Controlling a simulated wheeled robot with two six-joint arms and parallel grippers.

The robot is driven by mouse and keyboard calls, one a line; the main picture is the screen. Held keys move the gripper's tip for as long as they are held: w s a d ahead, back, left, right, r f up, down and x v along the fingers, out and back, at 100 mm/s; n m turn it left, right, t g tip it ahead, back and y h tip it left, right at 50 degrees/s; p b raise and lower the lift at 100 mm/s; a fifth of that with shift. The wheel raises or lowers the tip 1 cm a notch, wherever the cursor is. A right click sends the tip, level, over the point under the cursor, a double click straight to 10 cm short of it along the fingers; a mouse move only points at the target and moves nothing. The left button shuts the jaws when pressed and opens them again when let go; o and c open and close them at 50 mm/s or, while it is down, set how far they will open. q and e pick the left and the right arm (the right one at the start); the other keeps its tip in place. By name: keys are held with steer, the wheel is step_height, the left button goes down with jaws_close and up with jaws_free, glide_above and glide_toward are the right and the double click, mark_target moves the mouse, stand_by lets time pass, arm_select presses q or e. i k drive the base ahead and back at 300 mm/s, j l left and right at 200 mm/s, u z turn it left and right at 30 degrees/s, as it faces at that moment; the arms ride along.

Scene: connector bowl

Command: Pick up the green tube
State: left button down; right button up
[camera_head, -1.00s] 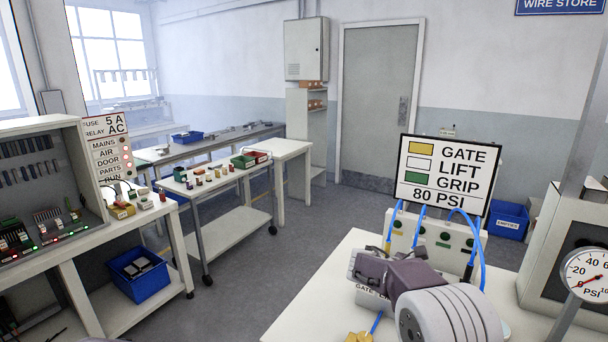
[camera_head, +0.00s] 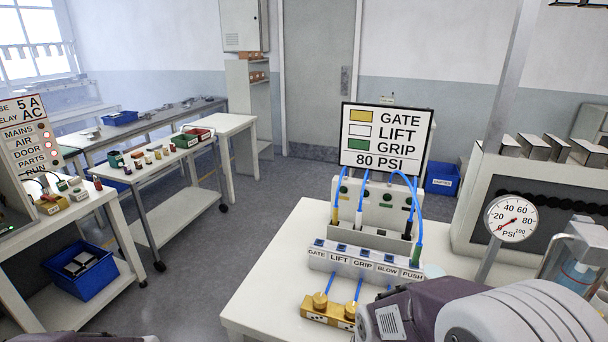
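Three blue tubes rise by the valve panel (camera_head: 376,205) on the white table at centre right. One has a yellow end (camera_head: 335,213), one a white end (camera_head: 358,219). The rightmost tube (camera_head: 418,225) arcs over a dark end at the panel and comes down to a green sleeve (camera_head: 416,260) close to the PUSH end of a labelled manifold (camera_head: 365,265). I cannot tell whether the sleeve is seated there. My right arm covers the lower right of the table, and its gripper is out of view. My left gripper is out of view too.
A sign (camera_head: 387,136) reading GATE, LIFT, GRIP stands behind the panel. Two brass fittings (camera_head: 327,308) on short blue tubes sit in front of the manifold. A pressure gauge (camera_head: 512,218) stands to the right. The table's left part (camera_head: 270,275) is clear.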

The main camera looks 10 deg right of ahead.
mark_target(417, 250)
steer(key=z, duration=1.35)
steer(key=i+l+u, duration=0.1)
